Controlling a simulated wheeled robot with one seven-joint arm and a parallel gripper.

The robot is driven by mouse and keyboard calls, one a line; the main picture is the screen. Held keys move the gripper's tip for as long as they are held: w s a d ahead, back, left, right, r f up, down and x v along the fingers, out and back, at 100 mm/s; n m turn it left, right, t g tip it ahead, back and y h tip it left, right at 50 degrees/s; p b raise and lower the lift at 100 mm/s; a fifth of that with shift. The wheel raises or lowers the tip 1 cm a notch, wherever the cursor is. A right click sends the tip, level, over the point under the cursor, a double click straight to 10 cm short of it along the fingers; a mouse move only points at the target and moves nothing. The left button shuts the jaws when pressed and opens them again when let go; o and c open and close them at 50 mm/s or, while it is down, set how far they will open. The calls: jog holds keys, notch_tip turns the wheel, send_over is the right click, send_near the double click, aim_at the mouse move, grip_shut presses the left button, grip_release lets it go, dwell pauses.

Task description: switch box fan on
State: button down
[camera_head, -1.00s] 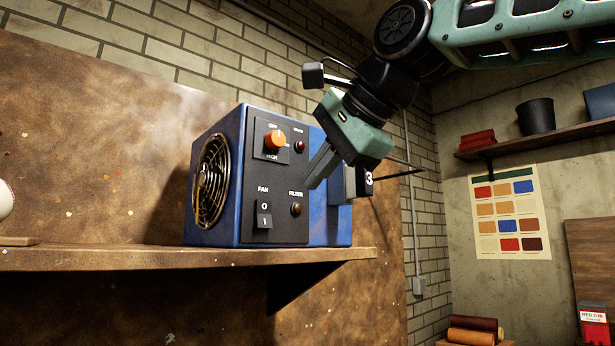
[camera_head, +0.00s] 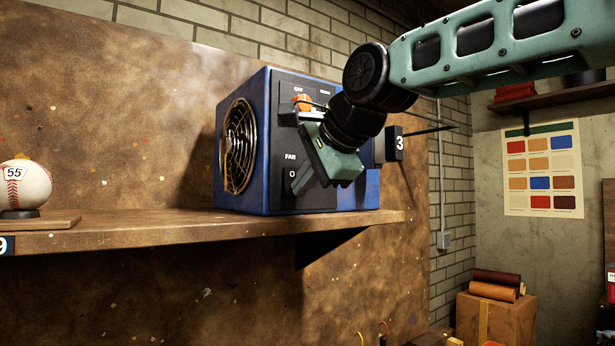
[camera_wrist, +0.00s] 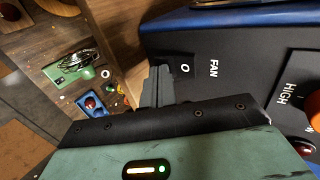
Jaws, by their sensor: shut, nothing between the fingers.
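The blue box fan (camera_head: 228,192) stands on a wooden shelf, its round grille facing left and its dark control panel (camera_head: 283,112) facing me. The FAN rocker switch (camera_head: 292,178) sits low on the panel; its O end shows, and my gripper hides its I end. The wrist view also shows the FAN switch (camera_wrist: 186,67) with its O mark. My gripper (camera_head: 322,178) is shut and empty, in front of the lower panel. In the wrist view its fingertips (camera_wrist: 158,82) are close to the I end; I cannot tell whether they touch. The orange knob (camera_head: 302,102) is partly covered.
The shelf (camera_head: 150,230) runs left to a baseball (camera_head: 25,186) on a stand. A colour chart (camera_head: 541,170) hangs on the right wall. Below the shelf, the wrist view shows a green item (camera_wrist: 70,68).

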jog(key=shift+w+f+b, duration=0.1)
jog(key=shift+f+b, duration=0.2)
jog(key=shift+b, duration=0.55)
jog(key=shift+a+r, duration=0.1)
jog(key=shift+r, duration=0.15)
jog(key=shift+p, duration=0.3)
jog(key=shift+r+p, duration=0.65)
jog(key=shift+r, duration=0.3)
jog(key=shift+f, duration=0.1)
